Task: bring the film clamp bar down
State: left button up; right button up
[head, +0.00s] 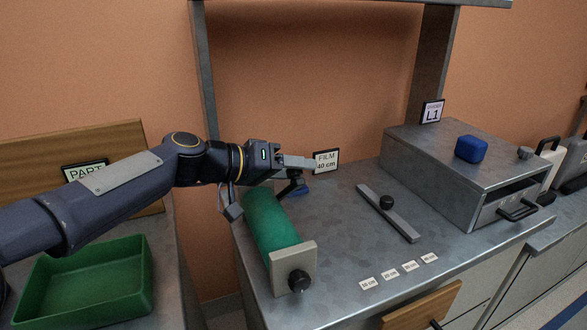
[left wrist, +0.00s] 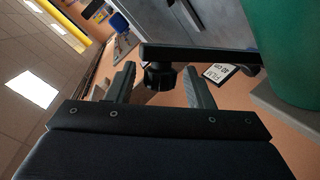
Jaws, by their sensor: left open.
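My left gripper (head: 303,163) reaches in from the left above the green film roll (head: 270,222); its fingers are open. In the left wrist view a dark bar with a black knob (left wrist: 158,78), seemingly the film clamp bar (left wrist: 205,53), stands raised beside the green roll (left wrist: 293,50). The knob shows between the open fingers of the left gripper (left wrist: 160,88); I cannot tell whether either finger touches it. In the head view the gripper hides most of this bar, with a dark part (head: 293,186) showing below the fingers. My right gripper is out of view.
A flat grey strip with a black knob (head: 388,202) lies on the steel bench (head: 335,240). The FILM sign (head: 326,161) stands behind. A metal box (head: 455,165) carries a blue block (head: 471,149) at right. A green tray (head: 85,282) sits at left.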

pick_arm(q)
jog(key=v, duration=0.7)
jog(key=shift+a, duration=0.35)
jog(key=shift+s+r, duration=0.1)
jog(key=shift+s, duration=0.05)
